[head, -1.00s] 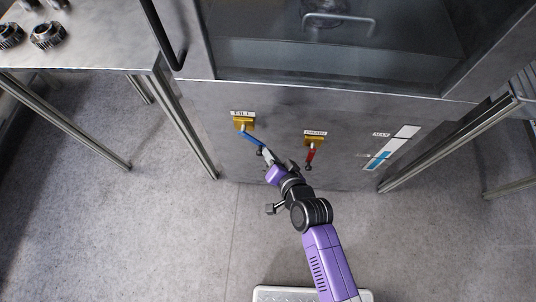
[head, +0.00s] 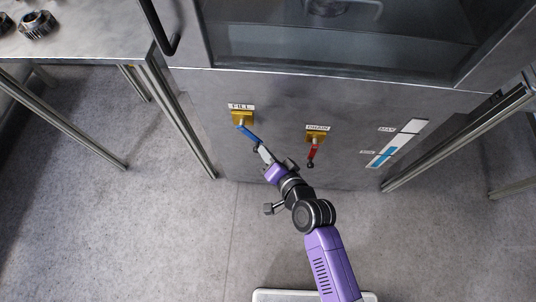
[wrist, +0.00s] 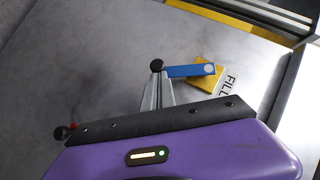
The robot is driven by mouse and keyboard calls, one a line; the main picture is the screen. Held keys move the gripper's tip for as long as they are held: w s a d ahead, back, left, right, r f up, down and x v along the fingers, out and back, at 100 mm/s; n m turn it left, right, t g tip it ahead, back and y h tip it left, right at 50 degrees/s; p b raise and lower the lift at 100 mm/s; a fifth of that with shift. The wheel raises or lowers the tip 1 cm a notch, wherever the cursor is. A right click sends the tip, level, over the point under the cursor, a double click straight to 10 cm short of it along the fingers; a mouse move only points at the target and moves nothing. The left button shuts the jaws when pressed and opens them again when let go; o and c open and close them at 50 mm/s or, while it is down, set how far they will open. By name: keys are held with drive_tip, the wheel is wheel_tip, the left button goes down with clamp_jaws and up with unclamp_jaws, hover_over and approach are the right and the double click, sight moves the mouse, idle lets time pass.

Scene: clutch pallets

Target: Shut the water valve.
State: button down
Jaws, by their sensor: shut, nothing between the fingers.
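The FILL valve (head: 242,118) is a yellow body low on the grey cabinet front, with a blue lever (head: 249,134) slanting down to the right and a black knob at its end. In the wrist view the blue lever (wrist: 188,71) runs from the yellow body (wrist: 206,76) to the black knob (wrist: 157,66). My gripper (head: 259,149) is shut and empty, its fingertips right at the knob end. The wrist view also shows my gripper's fingers (wrist: 157,88) beside or against the knob; contact is hard to tell.
The DRAIN valve (head: 316,137) with a red lever (head: 312,153) hanging down is to the right. A level gauge (head: 397,143) marked MAX shows blue in its lower part. A table (head: 80,45) with gears stands left.

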drive_tip(key=shift+w+a+f+m+t+y+b, duration=0.1)
drive_tip(key=shift+a+f+m+t+y+b, duration=0.5)
drive_tip(key=shift+b, duration=2.45)
drive_tip(key=shift+a+f+m+t+y+b, duration=0.2)
drive_tip(key=shift+a+f+m+y+b, duration=0.75)
drive_tip(key=shift+b, duration=2.05)
drive_tip(key=shift+a, duration=0.3)
drive_tip(key=shift+d, duration=0.1)
